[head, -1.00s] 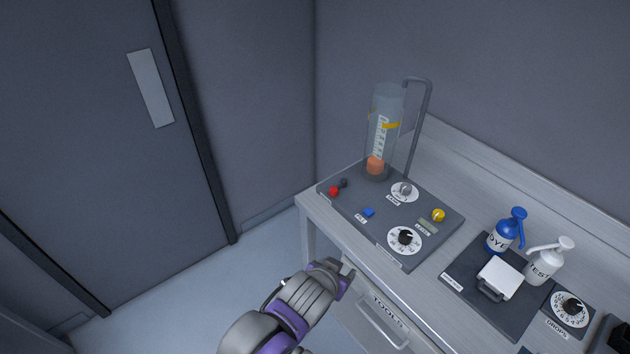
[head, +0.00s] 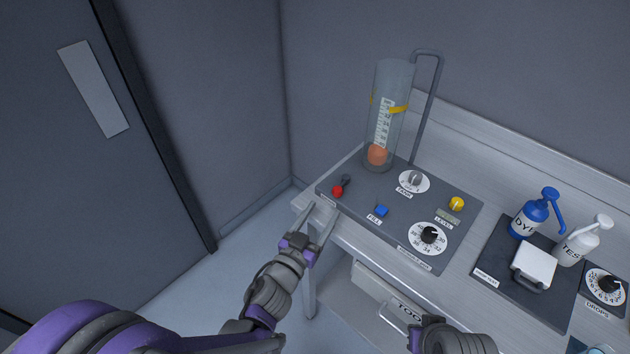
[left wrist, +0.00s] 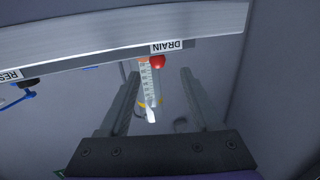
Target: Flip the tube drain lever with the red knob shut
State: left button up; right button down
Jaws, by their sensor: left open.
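The drain lever's red knob (head: 337,191) sits at the left front corner of the dark panel, with a dark pivot (head: 346,180) just behind it. In the left wrist view the red knob (left wrist: 157,62) shows beside an upside-down DRAIN label (left wrist: 167,46), between the finger lines. My left gripper (head: 316,212) is open and empty at the table's left front corner, just short of the knob and apart from it. The clear tube (head: 390,115) stands upright behind the lever with an orange lump (head: 377,155) at its bottom. My right gripper (head: 418,335) is partly in view at the bottom; its jaws are unclear.
The panel also has a blue FILL button (head: 381,210), a yellow knob (head: 456,203), a grey tare dial (head: 414,179) and a black dial (head: 430,234). A bent pipe (head: 428,105) rises beside the tube. Blue (head: 533,215) and white (head: 583,243) bottles stand to the right.

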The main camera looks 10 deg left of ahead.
aim_at(337, 193)
pick_arm(q)
jog(key=shift+w+d, duration=0.3)
jog(key=shift+w, duration=0.05)
jog(key=p+x, duration=0.2)
jog(key=x, duration=0.7)
jog(key=shift+w+d, duration=0.25)
jog(key=shift+w, duration=0.1)
grip_shut()
